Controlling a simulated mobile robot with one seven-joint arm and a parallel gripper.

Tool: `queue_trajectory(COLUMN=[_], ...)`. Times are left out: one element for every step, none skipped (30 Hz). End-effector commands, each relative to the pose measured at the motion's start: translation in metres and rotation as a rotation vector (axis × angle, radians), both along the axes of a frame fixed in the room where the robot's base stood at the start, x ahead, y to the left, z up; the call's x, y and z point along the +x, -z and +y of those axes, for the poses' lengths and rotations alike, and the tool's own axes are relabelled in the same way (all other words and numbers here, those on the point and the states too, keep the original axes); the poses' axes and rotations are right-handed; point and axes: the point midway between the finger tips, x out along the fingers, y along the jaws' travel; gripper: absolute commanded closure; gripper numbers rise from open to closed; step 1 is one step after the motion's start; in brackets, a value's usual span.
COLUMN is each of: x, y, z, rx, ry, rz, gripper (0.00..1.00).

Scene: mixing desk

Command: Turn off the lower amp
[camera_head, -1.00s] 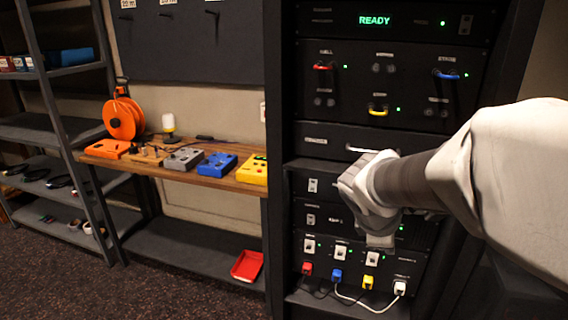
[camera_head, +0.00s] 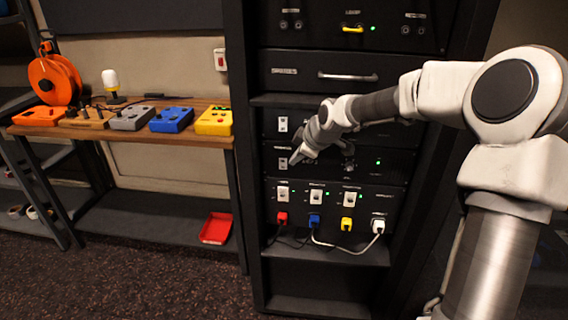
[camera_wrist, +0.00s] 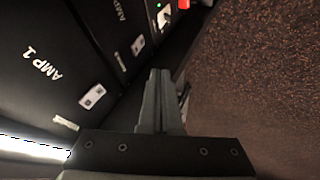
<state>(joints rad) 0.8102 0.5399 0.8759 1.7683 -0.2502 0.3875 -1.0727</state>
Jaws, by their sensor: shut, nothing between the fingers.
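The lower amp (camera_head: 400,168) is a black panel in the rack with a small white switch (camera_head: 283,162) at its left and a lit green lamp (camera_head: 378,162). In the wrist view, its label AMP 2 (camera_wrist: 119,9) is partly cut off, and its switch (camera_wrist: 138,45) shows left of the fingertips. The upper amp (camera_head: 400,133) has its own switch (camera_head: 283,124) and is marked AMP 1 (camera_wrist: 42,65) in the wrist view. My gripper (camera_head: 294,160) is shut and empty, just right of the lower switch. It also shows in the wrist view (camera_wrist: 160,72). I cannot tell whether it touches the panel.
Below the amps is a panel with several switches (camera_head: 283,193) and coloured plugs (camera_head: 314,220) with hanging cables. A drawer (camera_head: 290,71) with a handle sits above. My arm covers part of the upper amp. A wooden bench (camera_head: 185,137) with coloured boxes stands left.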

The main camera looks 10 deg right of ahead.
Motion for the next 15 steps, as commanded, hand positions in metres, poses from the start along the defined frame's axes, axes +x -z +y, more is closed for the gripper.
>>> queue_trajectory(x=[0.000,0.000,0.000,0.000,0.000,0.001,0.002,0.004,0.006,0.008,0.011,0.015,0.018,0.021,0.026], y=[0.000,0.000,0.000,0.001,0.002,0.003,0.005,0.007,0.011,0.014,0.018,0.024,0.028,0.034,0.040], z=[0.000,0.000,0.000,0.000,0.001,0.001,0.002,0.002,0.003,0.005,0.006,0.007,0.009,0.010,0.012], rx=[0.000,0.000,0.000,-0.001,-0.001,0.000,0.000,0.000,0.000,0.001,0.001,-0.001,0.000,0.001,0.001], ry=[0.000,0.000,0.000,-0.001,-0.001,0.000,0.000,0.000,-0.001,-0.002,-0.003,-0.002,-0.003,-0.003,-0.003], rz=[0.001,0.001,0.001,0.001,0.001,0.002,0.002,0.002,0.003,0.003,0.003,0.003,0.002,0.003,0.003], gripper=[1.00,1.00,1.00,1.00,1.00,1.00,1.00,1.00,1.00,1.00,1.00,1.00,1.00,1.00,1.00])
